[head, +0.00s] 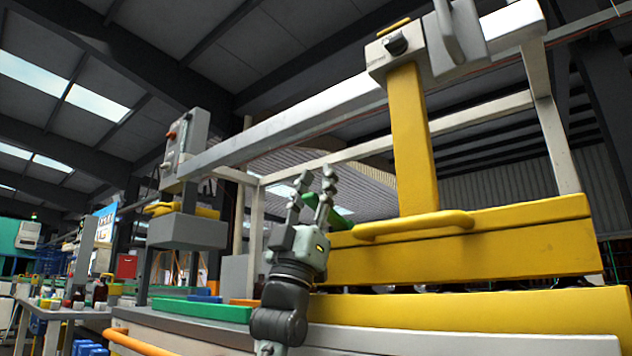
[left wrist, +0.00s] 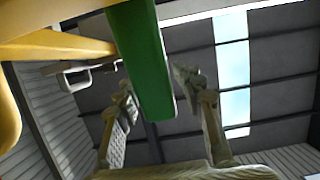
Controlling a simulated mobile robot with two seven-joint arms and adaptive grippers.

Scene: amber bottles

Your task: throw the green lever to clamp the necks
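The green lever (head: 338,221) sticks out beside the yellow clamp beam (head: 460,248) in the head view, partly hidden behind my fingers. My left gripper (head: 312,190) points up in front of it, its two fingers spread. In the left wrist view the green lever (left wrist: 147,62) comes down from the top edge, and its end shows between the fingers of my left gripper (left wrist: 152,90). The fingers are open, one on each side; whether either touches the lever is unclear. Bottle necks under the beam are mostly hidden. My right gripper is not in view.
A yellow column (head: 412,140) with a handle bar (head: 413,225) rises from the beam. A grey control box (head: 186,143) hangs at left. A green block (head: 200,309) and an orange rail (head: 140,343) lie low. A side table (head: 70,312) holds amber bottles.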

